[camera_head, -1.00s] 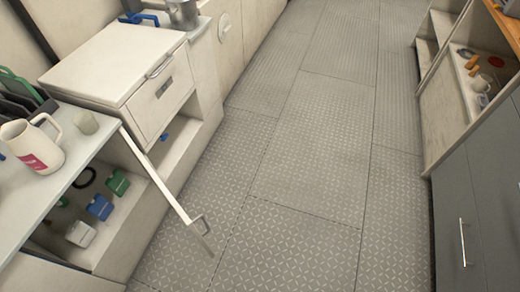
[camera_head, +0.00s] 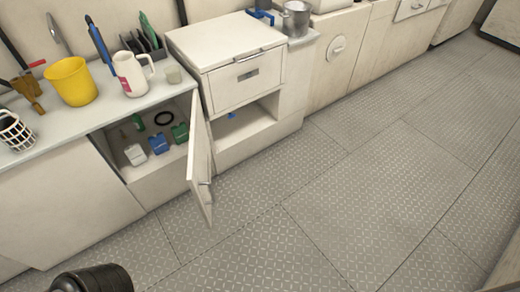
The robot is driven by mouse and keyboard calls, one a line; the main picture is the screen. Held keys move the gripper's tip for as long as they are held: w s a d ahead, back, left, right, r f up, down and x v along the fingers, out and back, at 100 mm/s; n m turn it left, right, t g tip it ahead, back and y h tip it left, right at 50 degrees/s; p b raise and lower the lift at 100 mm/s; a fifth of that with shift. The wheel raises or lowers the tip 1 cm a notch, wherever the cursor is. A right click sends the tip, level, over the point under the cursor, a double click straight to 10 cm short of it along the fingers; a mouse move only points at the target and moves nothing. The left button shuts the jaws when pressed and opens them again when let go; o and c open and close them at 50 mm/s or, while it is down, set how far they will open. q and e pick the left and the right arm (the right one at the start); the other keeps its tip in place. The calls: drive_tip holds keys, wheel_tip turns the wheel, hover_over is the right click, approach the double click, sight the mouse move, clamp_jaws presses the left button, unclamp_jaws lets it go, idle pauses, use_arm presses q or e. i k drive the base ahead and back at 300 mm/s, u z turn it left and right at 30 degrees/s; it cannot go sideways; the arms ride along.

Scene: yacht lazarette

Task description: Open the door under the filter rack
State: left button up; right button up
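A dark rack (camera_head: 146,42) with upright dark and green slabs stands at the back of the white counter; it looks like the filter rack. Below it, a white cabinet door (camera_head: 201,160) stands swung out over the floor, hinged at its right side. Its bar handle (camera_head: 205,183) faces right. The open compartment (camera_head: 168,187) shows a black ring, green and blue containers and a white container inside.
A yellow bucket (camera_head: 72,81) and a white pitcher (camera_head: 131,73) stand on the counter (camera_head: 80,125). A white drawer unit (camera_head: 242,78) adjoins the door's right. The patterned floor (camera_head: 340,200) is clear.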

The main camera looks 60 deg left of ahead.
sight(198, 177)
drive_tip(key=i, duration=3.65)
drive_tip(key=u, duration=5.45)
drive_tip(key=i, duration=1)
drive_tip(key=u, duration=0.05)
